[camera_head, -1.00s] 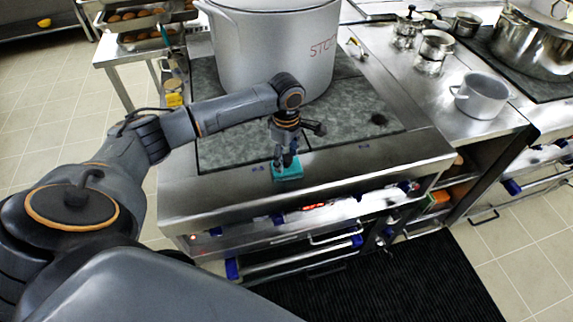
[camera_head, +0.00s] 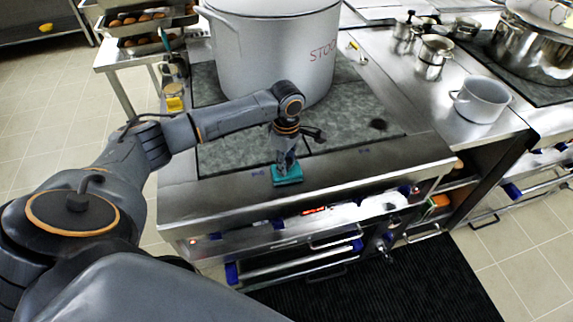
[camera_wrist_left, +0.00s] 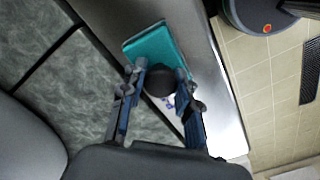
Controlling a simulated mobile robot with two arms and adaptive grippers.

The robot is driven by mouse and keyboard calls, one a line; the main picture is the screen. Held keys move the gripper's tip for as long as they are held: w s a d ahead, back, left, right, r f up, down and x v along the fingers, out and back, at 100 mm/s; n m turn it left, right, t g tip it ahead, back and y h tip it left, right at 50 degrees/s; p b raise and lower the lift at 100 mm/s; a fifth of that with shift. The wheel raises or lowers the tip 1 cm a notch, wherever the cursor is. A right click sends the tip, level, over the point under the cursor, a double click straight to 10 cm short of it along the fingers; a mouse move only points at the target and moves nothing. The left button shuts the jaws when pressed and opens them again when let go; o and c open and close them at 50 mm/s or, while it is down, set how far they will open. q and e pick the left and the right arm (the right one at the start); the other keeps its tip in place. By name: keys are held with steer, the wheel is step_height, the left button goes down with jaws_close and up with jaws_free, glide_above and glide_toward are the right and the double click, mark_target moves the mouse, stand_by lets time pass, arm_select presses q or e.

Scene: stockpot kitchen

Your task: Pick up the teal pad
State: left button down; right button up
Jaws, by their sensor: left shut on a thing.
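The teal pad (camera_head: 287,175) lies at the front edge of the stove top in the head view, on the steel strip before the dark cooking plates. My left gripper (camera_head: 285,168) points down over it, its fingertips at the pad. In the left wrist view the teal pad (camera_wrist_left: 155,45) shows beyond the fingers of my left gripper (camera_wrist_left: 160,75). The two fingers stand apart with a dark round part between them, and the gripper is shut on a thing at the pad. The part of the pad between the fingertips is partly hidden. My right gripper is not in view.
A large grey stockpot (camera_head: 275,55) stands on the plates just behind my left gripper. A small grey pot (camera_head: 481,98) and steel pans stand on the right counter. The front right of the stove top is clear. Oven handles stick out below the front edge.

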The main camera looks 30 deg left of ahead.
arm_select(q)
steer(key=shift+r, duration=0.35)
steer(key=w+d+r+b, duration=0.2)
steer(key=d+r+b, duration=0.1)
steer(key=d+r, duration=0.9)
steer(key=shift+d, duration=0.95)
